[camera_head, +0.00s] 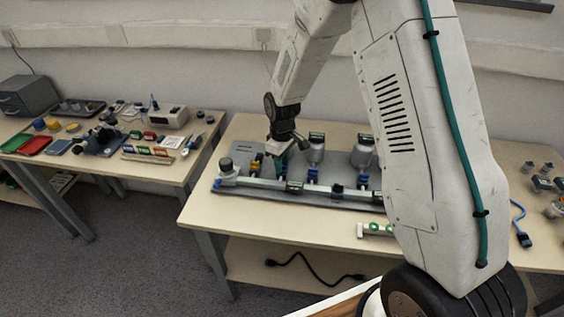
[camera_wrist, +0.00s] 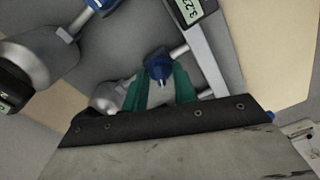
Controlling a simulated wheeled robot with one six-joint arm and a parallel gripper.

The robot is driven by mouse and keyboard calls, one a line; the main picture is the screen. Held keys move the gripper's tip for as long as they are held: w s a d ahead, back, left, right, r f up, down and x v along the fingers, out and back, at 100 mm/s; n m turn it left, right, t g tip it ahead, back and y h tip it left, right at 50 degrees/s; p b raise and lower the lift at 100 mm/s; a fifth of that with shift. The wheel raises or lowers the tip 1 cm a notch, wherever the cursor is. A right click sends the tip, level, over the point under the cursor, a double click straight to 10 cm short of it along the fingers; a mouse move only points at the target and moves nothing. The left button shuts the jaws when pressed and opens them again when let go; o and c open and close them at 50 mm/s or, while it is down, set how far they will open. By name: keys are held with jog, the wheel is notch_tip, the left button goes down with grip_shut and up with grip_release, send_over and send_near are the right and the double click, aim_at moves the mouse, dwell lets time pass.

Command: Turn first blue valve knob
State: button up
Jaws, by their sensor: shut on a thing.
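The first blue valve knob (camera_wrist: 158,66) shows in the wrist view between the two green fingers of my gripper (camera_wrist: 161,85). The fingers are closed on its sides. In the head view my gripper (camera_head: 281,160) reaches down at the left part of the grey calibration rig (camera_head: 240,193), and the knob there is mostly hidden by the gripper. Another blue knob (camera_head: 312,174) sits to the right on the same pipe line, below a silver canister. A further blue valve (camera_wrist: 98,4) shows at the top of the wrist view.
Silver canisters with displays (camera_head: 316,150) stand just right of my gripper. A digital readout (camera_wrist: 190,10) is close by in the wrist view. A white bar with green rings (camera_head: 375,230) lies at the table's front. The table's left front corner is clear.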

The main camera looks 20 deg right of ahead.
jog(key=m, duration=1.3)
jog(key=shift+w, duration=0.1)
jog(key=shift+m, duration=0.5)
jog(key=o, duration=1)
jog(key=shift+c, duration=0.2)
notch_tip(320, 180, up, 8)
jog(key=shift+f, duration=0.1)
